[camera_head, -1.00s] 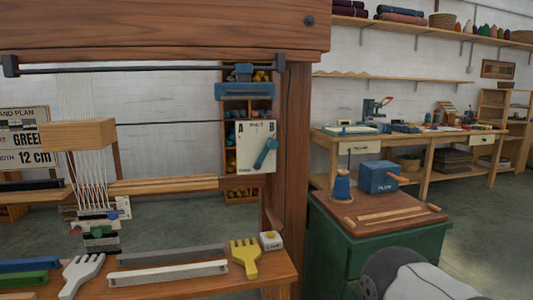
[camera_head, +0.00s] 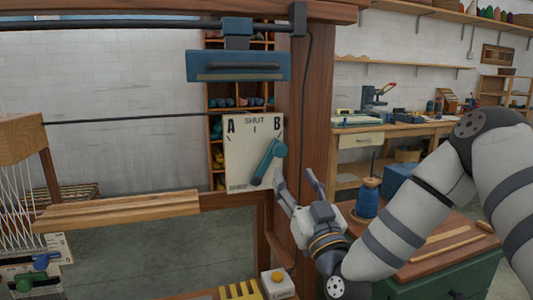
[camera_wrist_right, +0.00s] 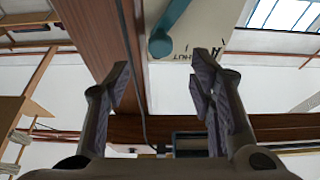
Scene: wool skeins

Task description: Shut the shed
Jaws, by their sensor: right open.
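The white shed panel (camera_head: 240,160) is fixed to the loom frame and marked A, SHUT and B. Its blue lever (camera_head: 266,164) slants up to the right, its upper end just under the B and away from the SHUT mark. My right gripper (camera_head: 294,178) is open and empty, just right of the lever and panel, apart from the lever as far as I can tell. In the right wrist view the blue lever (camera_wrist_right: 170,25) and panel (camera_wrist_right: 208,22) show beyond the open fingers (camera_wrist_right: 162,75). My left gripper is not in view.
The loom's wooden post (camera_head: 312,120) stands close behind my right gripper. A blue spool (camera_head: 367,198) stands on the green cabinet (camera_head: 450,275) at right, behind my arm. Warp threads hang at far left.

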